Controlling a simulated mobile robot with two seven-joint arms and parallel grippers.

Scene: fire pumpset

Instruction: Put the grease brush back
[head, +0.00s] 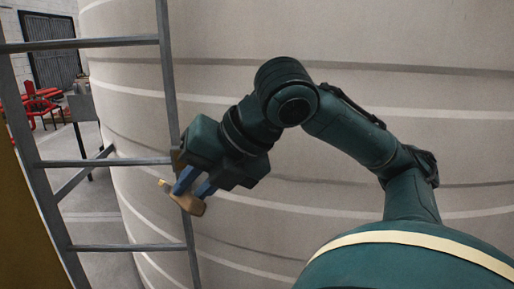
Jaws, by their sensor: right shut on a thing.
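My right gripper (194,188) shows left of centre in the head view, with its blue fingers pointing down. It is shut on a small tan-brown thing, which looks like the grease brush (190,204). A paler yellowish end of it sticks out to the left of the fingers. The rest of the brush is partly hidden by the fingers, so its full shape cannot be told. My left gripper is not in view. No clear resting place for the brush shows.
A grey metal ladder (104,163) stands at left, its right rail close behind my right gripper. A large pale ribbed tank (420,90) fills the background. Red machinery (42,103) and a dark gate (53,66) are far back left. A brown upright surface (25,235) edges the lower left.

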